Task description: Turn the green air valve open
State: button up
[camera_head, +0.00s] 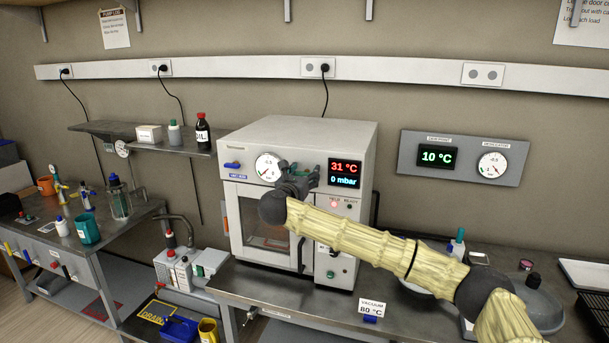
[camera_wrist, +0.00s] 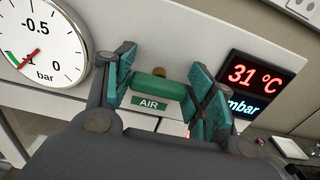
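The green air valve (camera_wrist: 160,85) shows in the wrist view as a green bar lying across the picture, with a brownish knob behind it and a green AIR label (camera_wrist: 149,103) below. My gripper (camera_wrist: 163,75) has its teal-padded fingers spread on either side of the bar. Small gaps seem to show at both ends; I cannot tell whether a pad touches. In the head view, my gripper (camera_head: 296,183) is at the upper front of the white vacuum oven (camera_head: 306,138), between gauge and display, and hides the valve.
A round gauge (camera_head: 268,167) sits left of my gripper, and the display (camera_head: 344,173) reading 31 °C and 0 mbar sits right. The oven stands on a metal bench (camera_head: 262,297). A sign (camera_head: 372,309) stands in front. Bottles stand on a shelf (camera_head: 185,147) at left.

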jog(key=c, duration=0.4)
jog(key=shift+n+b, duration=0.3)
jog(key=shift+b, duration=0.05)
jog(key=shift+f+n+b, duration=0.1)
jog(key=shift+n+b, duration=1.1)
jog(key=n+b, duration=0.3)
jog(key=n, duration=0.2)
jog(key=n+b, duration=0.1)
jog(key=n, duration=0.4)
jog(key=shift+a+n, duration=0.1)
jog(key=shift+n, duration=0.2)
jog(key=n, duration=0.4)
jog(key=shift+f+n, duration=0.1)
jog(key=shift+n, duration=0.2)
